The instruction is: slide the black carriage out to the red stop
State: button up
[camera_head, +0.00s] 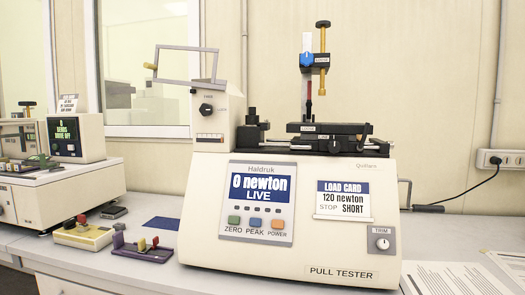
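The pull tester (225,220) stands on the bench, with a black slide assembly on its top right. The black carriage (330,129) appears to be the dark block on that slide. A small red upright piece (309,91) stands above it, below a blue clamp (307,60). I cannot tell whether this red piece is the red stop. No other red stop is clear on the slide. A black knob (334,146) sits on the slide's front. My gripper is not in view.
A grey bar frame with a brass knob (151,66) rises at the machine's upper left. The display (260,189) reads 0 newton, LIVE. The load card (343,201) reads 120 newton, stop SHORT. Another tester (75,138) and small devices stand left. Papers (447,278) lie right.

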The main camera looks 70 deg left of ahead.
aim_at(319, 142)
jog(key=k, duration=0.25)
jog(key=u, duration=1.4)
jog(key=i, duration=0.45)
jog(key=u, duration=0.05)
